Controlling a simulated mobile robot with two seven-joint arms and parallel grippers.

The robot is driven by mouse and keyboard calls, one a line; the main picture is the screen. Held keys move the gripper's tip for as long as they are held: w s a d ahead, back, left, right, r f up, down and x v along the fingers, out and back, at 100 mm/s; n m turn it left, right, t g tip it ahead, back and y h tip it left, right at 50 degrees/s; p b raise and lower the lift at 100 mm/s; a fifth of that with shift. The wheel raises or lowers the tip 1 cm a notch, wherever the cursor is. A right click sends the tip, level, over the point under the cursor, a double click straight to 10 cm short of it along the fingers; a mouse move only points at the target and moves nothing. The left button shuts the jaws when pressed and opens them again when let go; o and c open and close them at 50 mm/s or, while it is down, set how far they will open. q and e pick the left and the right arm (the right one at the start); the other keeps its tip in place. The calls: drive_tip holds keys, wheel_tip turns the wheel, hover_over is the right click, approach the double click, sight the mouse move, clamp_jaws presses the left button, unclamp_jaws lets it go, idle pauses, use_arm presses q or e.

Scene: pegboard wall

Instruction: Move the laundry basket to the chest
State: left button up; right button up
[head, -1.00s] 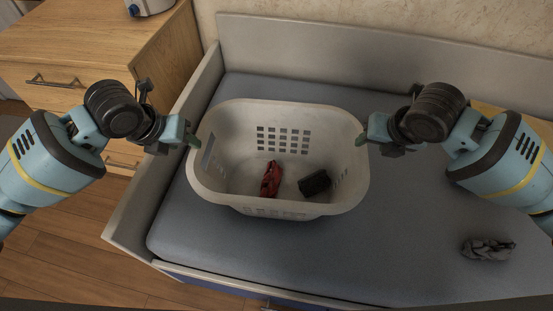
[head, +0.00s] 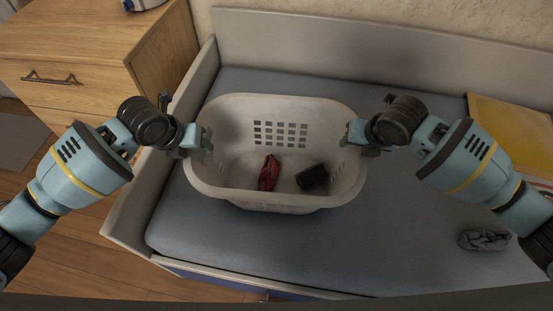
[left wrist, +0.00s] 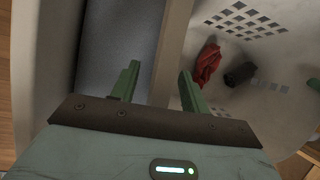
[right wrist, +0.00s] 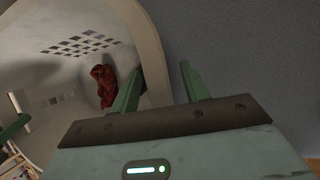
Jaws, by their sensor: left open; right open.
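The white laundry basket (head: 275,203) stands upright on the bed, with a red cloth (head: 269,172) and a dark cloth (head: 313,178) inside. The wooden chest (head: 75,45) with drawers is at the upper left. My left gripper (head: 204,141) is open at the basket's left rim; in the left wrist view its fingers (left wrist: 158,85) lie on either side of the rim. My right gripper (head: 350,136) is open at the right rim; in the right wrist view the rim passes between its fingers (right wrist: 159,88). I cannot tell whether the fingers touch the rim.
The bed's grey mattress (head: 400,220) is mostly bare around the basket. A crumpled grey cloth (head: 484,240) lies at the right. A yellow flat item (head: 510,120) is at the back right. The bed's end panel (head: 150,200) rises between basket and chest. A white-blue object is partly visible on the chest.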

use_arm(q)
drive_tip(key=shift+c, duration=0.2)
use_arm(e)
drive_tip(key=shift+c, duration=0.2)
use_arm(q)
drive_tip(key=c, duration=0.9)
use_arm(e)
drive_tip(key=c, duration=0.9)
use_arm(q)
clamp_jaws()
use_arm(e)
clamp_jaws()
